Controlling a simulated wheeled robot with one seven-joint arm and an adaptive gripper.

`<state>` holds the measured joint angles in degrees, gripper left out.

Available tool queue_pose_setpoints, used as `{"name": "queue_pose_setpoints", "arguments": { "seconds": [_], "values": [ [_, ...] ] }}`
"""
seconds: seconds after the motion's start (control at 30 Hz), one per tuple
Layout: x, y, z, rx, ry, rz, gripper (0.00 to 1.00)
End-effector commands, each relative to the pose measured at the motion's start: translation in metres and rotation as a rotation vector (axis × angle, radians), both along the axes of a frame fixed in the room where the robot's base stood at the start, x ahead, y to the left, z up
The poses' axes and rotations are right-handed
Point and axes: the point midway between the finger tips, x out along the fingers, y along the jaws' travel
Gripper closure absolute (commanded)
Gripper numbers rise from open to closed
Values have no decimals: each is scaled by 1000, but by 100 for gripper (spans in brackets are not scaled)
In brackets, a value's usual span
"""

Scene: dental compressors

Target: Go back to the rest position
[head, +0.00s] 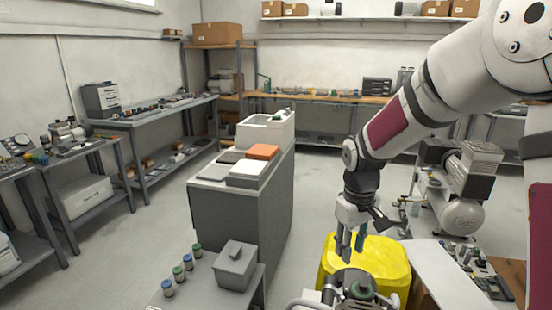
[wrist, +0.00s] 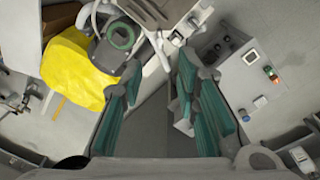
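My arm reaches in from the upper right of the head view. My gripper (head: 350,245) hangs fingers-down in front of the yellow cover or bin (head: 378,258). In the wrist view my gripper (wrist: 158,90) has its two green-padded fingers apart. Nothing is held between them; grey floor and machine parts show behind the gap. The yellow thing (wrist: 75,72) is left of the fingers there, with a dark cylindrical part with a green ring (wrist: 121,36) beside it. No marker of a rest position is visible.
A grey cabinet (head: 235,215) with trays on top stands left of my gripper. A white compressor (head: 466,190) stands at the right. Floor at the left (head: 130,240) is clear.

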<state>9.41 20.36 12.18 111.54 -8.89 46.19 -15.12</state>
Motion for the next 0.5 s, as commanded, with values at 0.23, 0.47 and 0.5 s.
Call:
{"name": "queue_pose_setpoints", "arguments": {
  "seconds": [0.23,0.47,0.5],
  "values": [
    [-72,-3,88,-29,-90,-99,71],
    [-145,-4,141,-19,-170,-197,71],
    [-158,-4,148,-14,-183,-213,71]
  ]
}}
